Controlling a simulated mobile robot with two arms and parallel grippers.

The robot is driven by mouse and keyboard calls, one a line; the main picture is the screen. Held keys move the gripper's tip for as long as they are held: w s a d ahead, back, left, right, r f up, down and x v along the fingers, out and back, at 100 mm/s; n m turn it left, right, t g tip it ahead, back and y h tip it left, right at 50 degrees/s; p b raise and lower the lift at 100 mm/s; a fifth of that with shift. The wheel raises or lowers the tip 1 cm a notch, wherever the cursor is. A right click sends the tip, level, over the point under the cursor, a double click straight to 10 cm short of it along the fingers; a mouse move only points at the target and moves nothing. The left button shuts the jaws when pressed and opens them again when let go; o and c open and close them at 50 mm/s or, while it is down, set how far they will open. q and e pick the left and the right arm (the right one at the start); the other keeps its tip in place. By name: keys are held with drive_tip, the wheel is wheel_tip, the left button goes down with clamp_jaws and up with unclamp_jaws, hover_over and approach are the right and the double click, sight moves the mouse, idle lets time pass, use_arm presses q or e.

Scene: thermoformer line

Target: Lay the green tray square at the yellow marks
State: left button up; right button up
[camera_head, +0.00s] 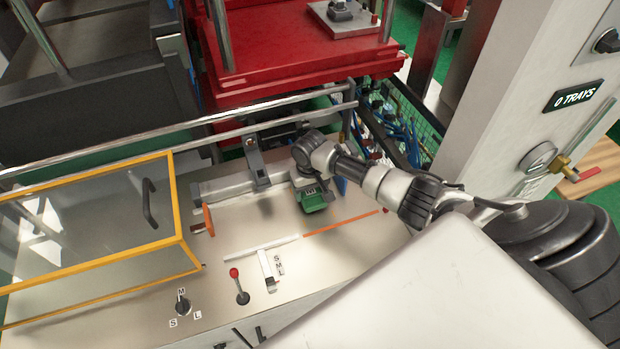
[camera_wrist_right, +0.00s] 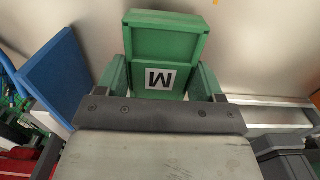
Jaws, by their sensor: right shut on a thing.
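My right gripper (camera_head: 311,183) is shut on the green tray (camera_head: 315,200) over the metal deck, right of the rail bracket. In the right wrist view the green tray (camera_wrist_right: 165,45) is a small box shape with a white label bearing an M. My right gripper (camera_wrist_right: 163,82) has its jaws on both sides of it. Whether the tray touches the deck I cannot tell. A small yellow mark (camera_wrist_right: 215,3) shows at the top edge of the wrist view. I cannot make out the yellow marks in the head view. My left gripper is not in view.
An orange strip (camera_head: 340,223) and a white strip (camera_head: 262,244) lie on the deck, with an upright orange piece (camera_head: 208,220) to the left. A blue panel (camera_wrist_right: 55,75) stands beside the tray. A yellow-framed clear guard (camera_head: 95,240) and a red-knobbed lever (camera_head: 239,288) are at left.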

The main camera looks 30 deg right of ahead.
drive_tip(key=shift+f+b, duration=0.35)
drive_tip(key=shift+f, duration=0.45)
drive_tip(key=o, duration=1.3)
drive_tip(key=shift+c, duration=0.2)
drive_tip(key=shift+r, duration=0.1)
wheel_tip(320, 180, up, 11)
drive_tip(key=shift+f+b, duration=0.1)
drive_tip(key=shift+b, duration=0.7)
drive_tip(key=shift+f, duration=0.1)
